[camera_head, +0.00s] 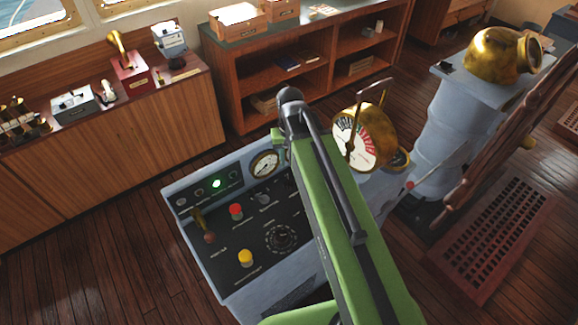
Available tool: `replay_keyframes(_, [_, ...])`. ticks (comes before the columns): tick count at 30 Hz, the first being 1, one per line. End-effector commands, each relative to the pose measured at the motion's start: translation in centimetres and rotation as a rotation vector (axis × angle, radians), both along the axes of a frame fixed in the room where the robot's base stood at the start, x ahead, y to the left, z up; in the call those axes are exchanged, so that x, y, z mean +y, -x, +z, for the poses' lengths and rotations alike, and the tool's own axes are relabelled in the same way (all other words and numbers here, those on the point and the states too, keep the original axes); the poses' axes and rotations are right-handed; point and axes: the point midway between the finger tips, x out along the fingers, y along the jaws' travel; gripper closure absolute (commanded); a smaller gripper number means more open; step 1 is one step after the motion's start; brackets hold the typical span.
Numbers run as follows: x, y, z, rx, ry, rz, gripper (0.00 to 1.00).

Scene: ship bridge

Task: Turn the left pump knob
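A grey control console (178,212) with a black sloped panel stands in front of me. The panel carries a small grey knob (264,199) near its upper middle and a round dark dial knob (282,238) with markings below it. The labels are too small to read, so I cannot tell which is the left pump knob. My green arm (345,215) crosses in front of the console and hides the panel's right part, where other knobs may sit. My gripper is not visible, and no contact with a knob shows.
A brass telegraph (355,142) stands behind. Wooden cabinets (120,137) line the back; open floor (100,265) lies left.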

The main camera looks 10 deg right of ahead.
Motion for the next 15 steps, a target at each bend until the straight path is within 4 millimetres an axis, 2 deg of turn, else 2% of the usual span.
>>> replay_keyframes(1, [0.0, -1.4, 3.2, 0.0, 0.0, -0.016, 0.66])
replay_keyframes(4, [0.0, -2.5, 4.4, 0.0, 0.0, -0.04, 0.66])
replay_keyframes(11, [-0.1, -2.7, 3.8, 0.0, 0.0, -0.05, 0.66])
replay_keyframes(15, [-0.1, -2.7, 2.6, 0.0, 0.0, -0.051, 0.66])
